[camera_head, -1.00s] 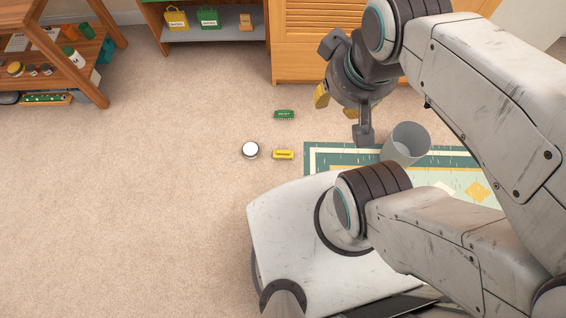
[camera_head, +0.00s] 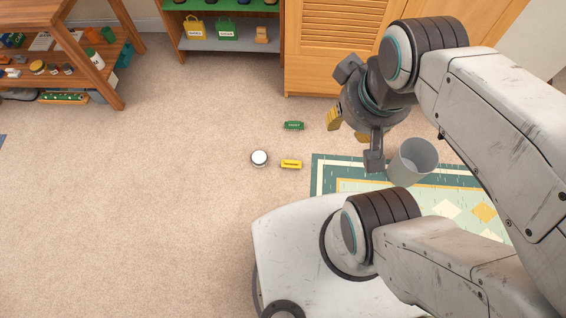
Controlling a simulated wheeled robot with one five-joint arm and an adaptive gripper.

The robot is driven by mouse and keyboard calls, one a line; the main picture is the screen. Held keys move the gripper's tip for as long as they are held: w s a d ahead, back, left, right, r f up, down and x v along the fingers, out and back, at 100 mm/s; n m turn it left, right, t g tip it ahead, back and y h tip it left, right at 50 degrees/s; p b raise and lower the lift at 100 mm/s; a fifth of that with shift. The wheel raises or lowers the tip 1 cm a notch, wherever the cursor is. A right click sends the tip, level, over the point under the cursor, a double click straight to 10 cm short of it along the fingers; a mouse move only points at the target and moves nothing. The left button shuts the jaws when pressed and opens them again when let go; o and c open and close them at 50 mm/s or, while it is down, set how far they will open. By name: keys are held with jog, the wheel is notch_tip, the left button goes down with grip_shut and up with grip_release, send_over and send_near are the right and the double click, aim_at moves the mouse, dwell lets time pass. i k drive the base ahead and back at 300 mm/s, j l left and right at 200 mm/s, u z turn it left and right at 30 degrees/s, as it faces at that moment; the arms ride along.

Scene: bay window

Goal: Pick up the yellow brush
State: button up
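The yellow brush (camera_head: 291,164) lies on the beige carpet near the middle of the view, just left of the patterned rug. My gripper (camera_head: 348,126) hangs up and to the right of the brush in the picture, apart from it. Its yellow-padded fingers are spread, and nothing shows between them. Part of the gripper is hidden by its own links.
A green brush (camera_head: 293,125) lies beyond the yellow one, and a round white-topped object (camera_head: 259,158) sits to its left. A grey bin (camera_head: 412,162) stands on the rug (camera_head: 318,172). Wooden shelves (camera_head: 115,60) and a cabinet (camera_head: 310,50) stand behind. Carpet at left is clear.

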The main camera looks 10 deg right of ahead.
aim_at(297, 164)
jog(key=k, duration=1.3)
